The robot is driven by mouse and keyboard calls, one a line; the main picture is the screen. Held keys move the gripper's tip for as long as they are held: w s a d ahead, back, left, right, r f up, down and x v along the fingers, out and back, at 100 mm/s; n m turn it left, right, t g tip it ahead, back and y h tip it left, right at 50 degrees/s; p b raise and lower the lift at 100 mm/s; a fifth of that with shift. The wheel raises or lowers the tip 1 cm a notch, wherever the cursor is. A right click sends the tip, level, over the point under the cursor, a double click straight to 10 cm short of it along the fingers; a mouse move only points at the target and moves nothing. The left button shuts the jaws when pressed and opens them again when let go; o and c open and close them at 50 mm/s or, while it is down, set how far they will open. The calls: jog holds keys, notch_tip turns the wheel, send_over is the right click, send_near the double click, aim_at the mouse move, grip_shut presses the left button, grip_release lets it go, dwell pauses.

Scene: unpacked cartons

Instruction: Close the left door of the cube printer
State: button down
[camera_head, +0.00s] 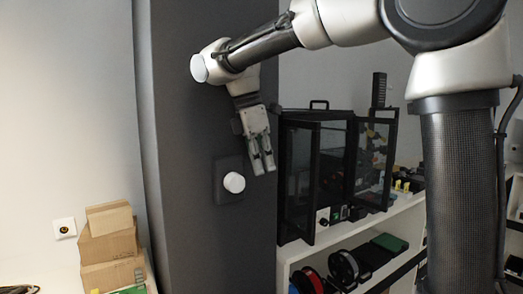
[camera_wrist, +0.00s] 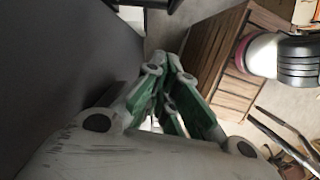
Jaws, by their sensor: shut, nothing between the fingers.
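The cube printer (camera_head: 334,135) is a black-framed box with clear panels on a white shelf. Its left door (camera_head: 300,183) stands swung open toward me. Its right door (camera_head: 376,160) also stands open. My gripper (camera_head: 263,166) points downward just left of the left door, in front of the dark column. Its fingers look close together and hold nothing. I cannot tell whether they touch the door. In the wrist view my gripper (camera_wrist: 166,68) shows its green-sided fingers converging, with no printer door clearly recognisable there.
The dark column (camera_head: 205,130) stands close to the left of the gripper, with a white round knob (camera_head: 234,183) on it. Cardboard boxes (camera_head: 108,245) are stacked at lower left. Spools (camera_head: 343,268) lie on the shelf below the printer. Wooden slatted crates (camera_wrist: 225,70) show in the wrist view.

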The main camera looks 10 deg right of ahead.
jog(key=d+f, duration=0.4)
jog(key=d, duration=0.1)
jog(key=shift+d, duration=0.15)
dwell(0.4)
